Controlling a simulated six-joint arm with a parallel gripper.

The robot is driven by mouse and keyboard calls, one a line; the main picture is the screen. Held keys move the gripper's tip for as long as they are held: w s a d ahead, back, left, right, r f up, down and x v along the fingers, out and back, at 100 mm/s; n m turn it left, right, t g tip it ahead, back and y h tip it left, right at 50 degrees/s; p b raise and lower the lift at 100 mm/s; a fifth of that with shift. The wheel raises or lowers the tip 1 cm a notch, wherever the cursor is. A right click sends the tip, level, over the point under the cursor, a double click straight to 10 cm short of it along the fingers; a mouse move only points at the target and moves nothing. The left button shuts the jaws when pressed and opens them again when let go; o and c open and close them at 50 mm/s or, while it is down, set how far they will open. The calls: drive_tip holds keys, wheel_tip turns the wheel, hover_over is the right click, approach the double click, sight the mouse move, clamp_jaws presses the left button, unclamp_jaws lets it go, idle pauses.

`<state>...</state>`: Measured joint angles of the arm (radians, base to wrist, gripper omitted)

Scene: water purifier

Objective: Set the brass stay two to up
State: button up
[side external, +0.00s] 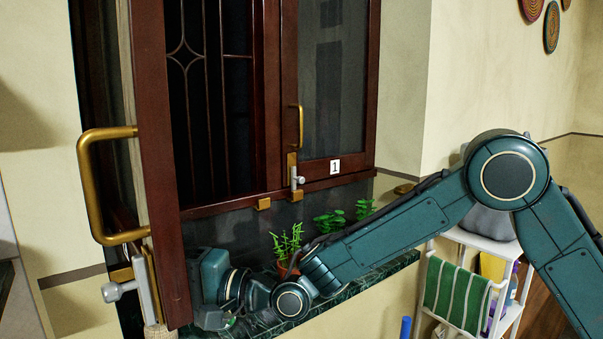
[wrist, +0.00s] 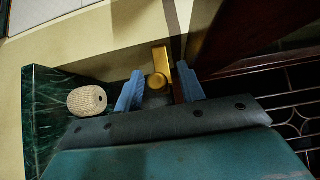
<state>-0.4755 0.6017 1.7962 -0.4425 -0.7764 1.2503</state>
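In the wrist view my gripper (wrist: 159,90) has its two blue fingers apart. A round brass knob (wrist: 157,82) on a grey stem is in the gap, with space on both sides. I cannot tell which is stay two; no label 2 shows. In the side view my gripper's fingers are hidden behind the open window leaf (side external: 165,160). That leaf carries a silver bolt (side external: 143,287) with a side knob near its foot. Another bolt (side external: 294,178) is beside label 1.
A woven pale object (wrist: 87,100) rests on the green marble sill (wrist: 50,125), left of my fingers. Potted plants (side external: 287,248) stand on the sill close to my arm. A white shelf (side external: 470,237) with a green striped towel is at the right.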

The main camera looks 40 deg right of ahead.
clamp_jaws()
drive_tip(key=shift+r, duration=0.1)
drive_tip(key=shift+r+m+g+h, duration=0.35)
drive_tip(key=shift+m+g+h, duration=0.05)
drive_tip(key=shift+m, duration=0.1)
unclamp_jaws()
drive_tip(key=shift+r, duration=0.1)
